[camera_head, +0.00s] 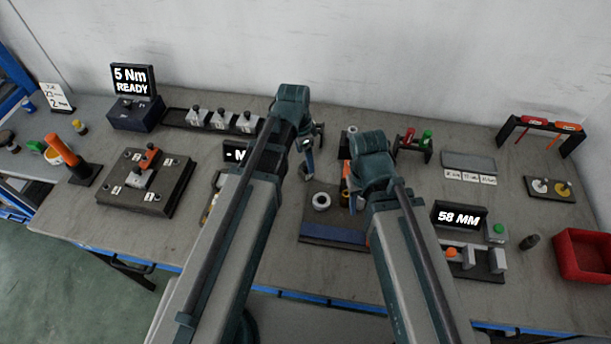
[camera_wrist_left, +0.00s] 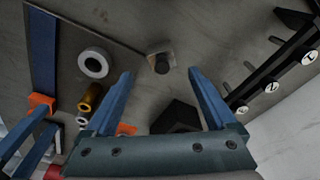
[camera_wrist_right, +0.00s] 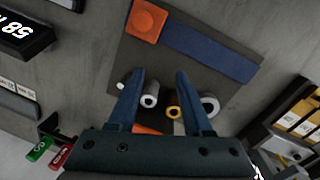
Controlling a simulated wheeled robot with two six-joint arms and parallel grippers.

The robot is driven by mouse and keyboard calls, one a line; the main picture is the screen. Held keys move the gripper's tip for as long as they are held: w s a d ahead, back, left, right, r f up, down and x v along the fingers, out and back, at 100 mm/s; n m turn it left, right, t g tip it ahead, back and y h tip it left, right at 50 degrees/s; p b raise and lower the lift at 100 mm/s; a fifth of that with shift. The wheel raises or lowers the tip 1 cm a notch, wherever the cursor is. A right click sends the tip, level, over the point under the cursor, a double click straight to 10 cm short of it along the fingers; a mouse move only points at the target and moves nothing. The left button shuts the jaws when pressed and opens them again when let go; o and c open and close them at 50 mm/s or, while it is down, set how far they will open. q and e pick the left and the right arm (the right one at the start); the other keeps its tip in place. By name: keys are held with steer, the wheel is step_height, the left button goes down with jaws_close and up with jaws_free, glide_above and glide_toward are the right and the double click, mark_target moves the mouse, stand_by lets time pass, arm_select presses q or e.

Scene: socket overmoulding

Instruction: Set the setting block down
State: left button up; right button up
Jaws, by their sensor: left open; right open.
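A small grey block with a dark round knob (camera_wrist_left: 161,62), which looks like the setting block, stands on the bench in the left wrist view. My left gripper (camera_head: 306,160) is open, and the block shows between its fingertips with a gap on each side. In the head view my left arm seems to hide this block. My right gripper (camera_wrist_right: 160,74) is open over a dark board, with a grey-white sleeve (camera_wrist_right: 149,96) and a yellow ring (camera_wrist_right: 173,111) showing between or beside its fingers. I cannot tell whether it touches them.
A rack holds several knobbed blocks (camera_head: 220,118) at the back left. A white ring (camera_head: 321,201) sits near a blue strip (camera_head: 333,234). A 58 MM display (camera_head: 459,217) and a red bin (camera_head: 583,256) stand to the right. A clamp fixture (camera_head: 145,183) is to the left.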

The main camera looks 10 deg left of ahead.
mark_target(305, 163)
arm_select(q)
steer(key=shift+w+d+f+b, duration=0.1)
steer(key=shift+w+f+b, duration=0.05)
steer(key=shift+f+b, duration=1.15)
steer(key=shift+w+f+b, duration=0.1)
steer(key=shift+f+b, duration=1.2)
arm_select(e)
steer(key=shift+f, duration=2.6)
arm_select(q)
steer(key=shift+r, duration=0.1)
arm_select(e)
steer(key=shift+r, duration=0.1)
arm_select(q)
jaws_close()
